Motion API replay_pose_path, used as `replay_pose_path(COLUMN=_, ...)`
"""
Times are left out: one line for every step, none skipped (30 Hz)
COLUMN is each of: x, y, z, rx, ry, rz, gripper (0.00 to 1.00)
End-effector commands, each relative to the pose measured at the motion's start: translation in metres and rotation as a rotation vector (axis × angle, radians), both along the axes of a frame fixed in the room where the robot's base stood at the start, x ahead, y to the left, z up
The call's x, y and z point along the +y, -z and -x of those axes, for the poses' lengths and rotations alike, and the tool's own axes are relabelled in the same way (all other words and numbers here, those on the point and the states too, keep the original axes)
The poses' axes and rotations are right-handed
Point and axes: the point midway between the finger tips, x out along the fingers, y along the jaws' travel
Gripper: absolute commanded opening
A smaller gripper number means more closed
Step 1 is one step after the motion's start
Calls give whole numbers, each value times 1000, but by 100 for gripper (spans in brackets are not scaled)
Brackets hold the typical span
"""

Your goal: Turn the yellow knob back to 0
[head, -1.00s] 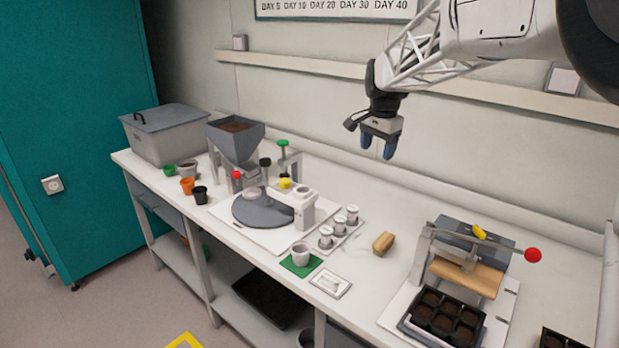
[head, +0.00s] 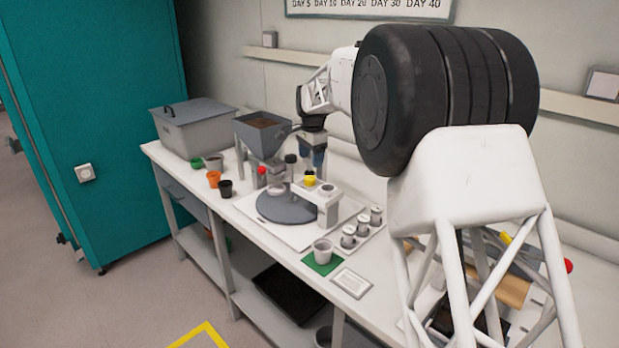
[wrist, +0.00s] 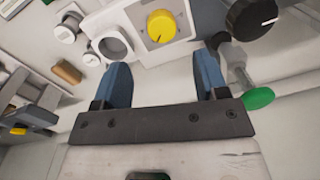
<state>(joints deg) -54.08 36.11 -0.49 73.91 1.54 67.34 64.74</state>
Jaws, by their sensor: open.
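The yellow knob (wrist: 161,26) shows from above in the wrist view, round with a pointer line, on a pale panel. In the head view the yellow knob (head: 310,179) sits on the machine behind the grey turntable (head: 284,207). My gripper (head: 313,158) points down just above and behind the knob, apart from it. In the wrist view its two blue fingers (wrist: 163,75) are spread with nothing between them, and the knob lies beyond the fingertips. The dial's numbers are too small to read.
A black knob (wrist: 252,17) is beside the yellow one, and a green knob (wrist: 258,98) stands near the right finger. A soil hopper (head: 262,131) is left of my gripper. Several white-lidded jars (head: 362,225) and a white cup (head: 322,250) stand to the front right.

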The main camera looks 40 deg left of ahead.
Motion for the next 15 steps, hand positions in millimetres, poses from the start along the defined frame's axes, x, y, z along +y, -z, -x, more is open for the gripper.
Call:
replay_pose_path(x=2, y=0, z=1, rx=0, ry=0, rz=0, gripper=67)
replay_pose_path(x=2, y=1, z=1, rx=0, ry=0, rz=0, gripper=67)
replay_pose_path(x=3, y=1, z=1, rx=0, ry=1, rz=0, gripper=67)
replay_pose_path(x=3, y=1, z=1, rx=0, ry=1, rz=0, gripper=67)
replay_pose_path(x=3, y=1, z=1, rx=0, ry=1, rz=0, gripper=67)
replay_pose_path(x=2, y=1, z=1, rx=0, ry=1, rz=0, gripper=67)
replay_pose_path(x=2, y=1, z=1, rx=0, ry=1, rz=0, gripper=67)
replay_pose_path(x=2, y=1, z=1, rx=0, ry=0, rz=0, gripper=67)
replay_pose_path(x=2, y=1, z=1, rx=0, ry=0, rz=0, gripper=67)
replay_pose_path(x=2, y=1, z=1, rx=0, ry=0, rz=0, gripper=67)
replay_pose_path(x=2, y=1, z=1, rx=0, ry=0, rz=0, gripper=67)
replay_pose_path(x=2, y=1, z=1, rx=0, ry=0, rz=0, gripper=67)
replay_pose_path(x=2, y=2, z=1, rx=0, ry=0, rz=0, gripper=67)
replay_pose_path(x=2, y=3, z=1, rx=0, ry=0, rz=0, gripper=67)
replay_pose_path(x=2, y=4, z=1, rx=0, ry=0, rz=0, gripper=67)
